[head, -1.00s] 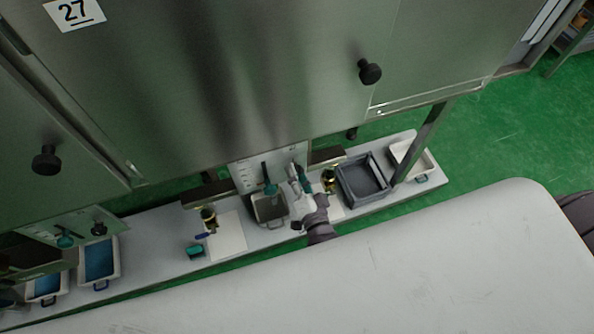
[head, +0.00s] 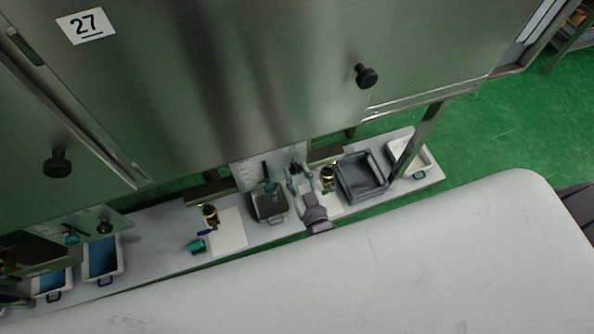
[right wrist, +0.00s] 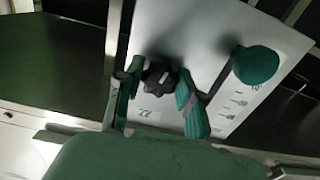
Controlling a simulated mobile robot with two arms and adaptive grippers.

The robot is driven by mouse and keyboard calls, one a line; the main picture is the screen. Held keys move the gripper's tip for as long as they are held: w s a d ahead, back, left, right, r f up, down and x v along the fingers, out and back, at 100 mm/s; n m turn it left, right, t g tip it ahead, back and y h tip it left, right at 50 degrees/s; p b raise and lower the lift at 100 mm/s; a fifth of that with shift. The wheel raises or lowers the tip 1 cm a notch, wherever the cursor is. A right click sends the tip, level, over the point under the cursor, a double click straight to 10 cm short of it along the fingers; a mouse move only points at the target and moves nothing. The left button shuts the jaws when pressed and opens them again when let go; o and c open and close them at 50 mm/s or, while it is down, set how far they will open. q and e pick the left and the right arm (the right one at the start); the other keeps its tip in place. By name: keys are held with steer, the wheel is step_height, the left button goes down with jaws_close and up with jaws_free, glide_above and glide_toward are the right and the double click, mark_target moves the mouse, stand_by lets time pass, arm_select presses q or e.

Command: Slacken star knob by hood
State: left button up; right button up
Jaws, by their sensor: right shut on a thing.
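The black star knob (right wrist: 158,77) sits on a pale panel (right wrist: 190,25). In the right wrist view it lies between the two fingers of my right gripper (right wrist: 157,92), which is shut on it. In the head view my right gripper (head: 299,182) reaches the lower edge of the panel (head: 243,171), and the knob there is small and partly hidden. The large steel hood (head: 230,80) marked 27 stands above it. My left gripper is not in view.
A teal ball-ended handle (right wrist: 255,64) is on the same panel, close right of the knob in the right wrist view. Below lie a steel pan (head: 282,217), a grey tray (head: 375,192) and a white sheet (head: 229,233). Other black knobs (head: 366,76) are on the steel front.

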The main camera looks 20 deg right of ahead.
steer(key=shift+f+n, duration=0.1)
steer(key=shift+n, duration=1.1)
steer(key=o, duration=1.1)
steer(key=shift+o, duration=0.2)
steer(key=s, duration=1.2)
steer(key=shift+d, duration=0.2)
